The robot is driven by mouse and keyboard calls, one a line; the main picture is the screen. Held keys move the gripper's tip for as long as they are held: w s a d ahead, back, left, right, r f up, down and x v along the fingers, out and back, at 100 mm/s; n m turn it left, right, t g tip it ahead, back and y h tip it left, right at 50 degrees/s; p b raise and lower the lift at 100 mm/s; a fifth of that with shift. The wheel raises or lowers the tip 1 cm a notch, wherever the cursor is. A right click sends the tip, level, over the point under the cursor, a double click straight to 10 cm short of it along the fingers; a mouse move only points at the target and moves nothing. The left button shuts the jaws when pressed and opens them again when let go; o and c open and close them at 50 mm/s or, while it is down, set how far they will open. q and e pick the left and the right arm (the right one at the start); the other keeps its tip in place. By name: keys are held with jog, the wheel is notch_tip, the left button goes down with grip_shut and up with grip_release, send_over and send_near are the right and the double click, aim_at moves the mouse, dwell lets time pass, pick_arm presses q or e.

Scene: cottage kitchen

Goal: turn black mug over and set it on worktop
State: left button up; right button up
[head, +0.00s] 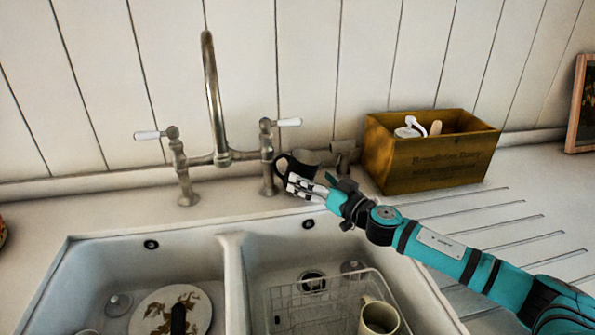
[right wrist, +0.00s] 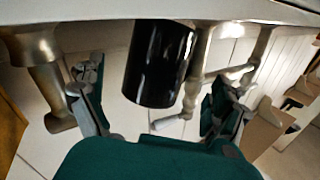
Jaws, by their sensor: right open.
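The black mug (head: 303,158) stands on the worktop (head: 232,200) behind the sink, close to the tap, with its handle toward the left. My right gripper (head: 302,187) is in front of the mug and hides its lower part. In the right wrist view, which is upside down, the dark mug (right wrist: 158,62) is between the spread fingers of my right gripper (right wrist: 160,85), with a gap on each side. I cannot tell whether the mug's rim or its base is uppermost. My left gripper is not in view.
The brass tap (head: 215,105) and its white-handled valves stand left of the mug. A wooden box (head: 425,160) with bottles is at the right. The double sink (head: 233,270) in front holds a plate (head: 170,312), a wire rack (head: 310,300) and a beige mug (head: 379,316). The grooved drainer is mostly clear.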

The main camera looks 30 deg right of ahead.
aim_at(304, 162)
jog(key=x, duration=0.3)
jog(key=p+x, duration=0.1)
jog(key=shift+w+d+r, duration=0.15)
jog(key=shift+w+r, duration=0.1)
jog(key=shift+w, duration=0.2)
jog(key=shift+w+f, duration=0.1)
jog(key=shift+w, duration=0.15)
jog(key=c, duration=1.5)
jog(key=shift+c, duration=0.5)
jog(key=shift+s+r, duration=0.1)
jog(key=shift+r, duration=0.1)
